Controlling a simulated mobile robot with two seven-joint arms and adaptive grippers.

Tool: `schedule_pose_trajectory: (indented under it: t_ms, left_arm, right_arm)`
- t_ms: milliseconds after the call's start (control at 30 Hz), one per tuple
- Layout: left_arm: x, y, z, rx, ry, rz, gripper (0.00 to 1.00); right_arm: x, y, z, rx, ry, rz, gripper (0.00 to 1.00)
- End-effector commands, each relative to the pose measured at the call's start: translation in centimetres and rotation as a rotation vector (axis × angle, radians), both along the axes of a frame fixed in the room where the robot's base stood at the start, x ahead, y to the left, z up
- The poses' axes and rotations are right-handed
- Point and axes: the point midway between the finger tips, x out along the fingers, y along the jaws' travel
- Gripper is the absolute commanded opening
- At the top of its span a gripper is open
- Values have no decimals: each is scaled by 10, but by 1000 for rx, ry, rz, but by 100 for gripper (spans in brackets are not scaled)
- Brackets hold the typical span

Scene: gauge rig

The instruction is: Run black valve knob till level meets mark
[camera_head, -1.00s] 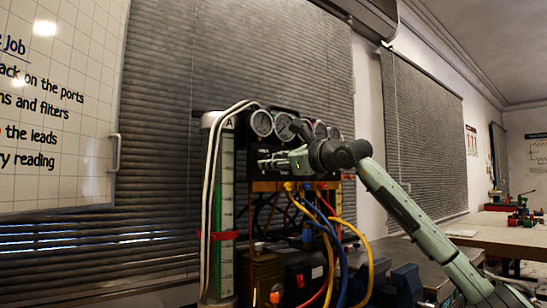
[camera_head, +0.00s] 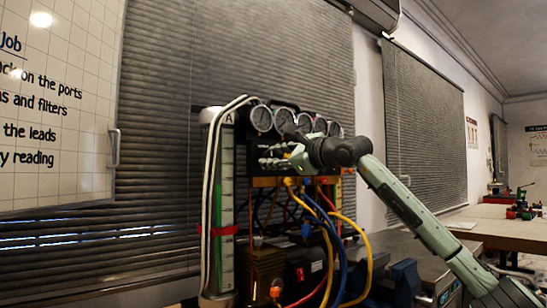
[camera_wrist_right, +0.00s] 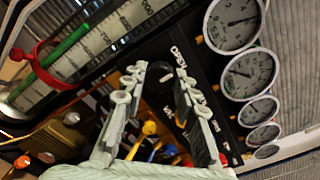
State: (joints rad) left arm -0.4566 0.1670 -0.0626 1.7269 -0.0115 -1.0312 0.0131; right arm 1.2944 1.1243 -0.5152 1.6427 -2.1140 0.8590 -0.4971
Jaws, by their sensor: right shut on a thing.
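My right gripper (camera_head: 276,156) is at the black panel of the gauge rig, below the row of gauges. In the right wrist view its two ribbed fingers (camera_wrist_right: 160,82) are on either side of the black valve knob (camera_wrist_right: 164,76), shut on it. The word OPEN shows beside the knob. The tall level tube (camera_head: 228,190) stands upright left of the panel, with a red band (camera_head: 220,231) as the mark. A green column (camera_wrist_right: 66,43) inside reaches past the red band (camera_wrist_right: 43,66) towards the tube's upper end. My left gripper is not in view.
Several round gauges (camera_head: 261,119) top the rig. Yellow (camera_head: 357,240) and blue (camera_head: 334,232) hoses hang in front of it, below my right arm. A blue vise (camera_head: 405,278) stands at the right. A whiteboard (camera_head: 60,150) is on the left.

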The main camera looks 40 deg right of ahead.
Motion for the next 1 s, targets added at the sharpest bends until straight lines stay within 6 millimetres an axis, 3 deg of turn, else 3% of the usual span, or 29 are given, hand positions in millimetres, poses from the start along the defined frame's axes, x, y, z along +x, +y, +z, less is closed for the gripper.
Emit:
schedule_pose_trajectory:
  t_ms: [133, 167, 333, 733, 1000]
  left_arm:
    - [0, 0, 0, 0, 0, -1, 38]
    - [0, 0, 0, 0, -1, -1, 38]
    - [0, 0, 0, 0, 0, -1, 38]
    - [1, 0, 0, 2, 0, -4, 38]
    - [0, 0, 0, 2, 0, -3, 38]
  right_arm:
    - [0, 0, -1, -1, 1, 0, 0]
    - [0, 0, -1, -1, 1, 0, 30]
    - [0, 0, -1, -1, 1, 0, 50]
    - [-9, -2, 0, -2, 0, -1, 50]
    - [-63, -7, -2, -7, 4, -7, 50]
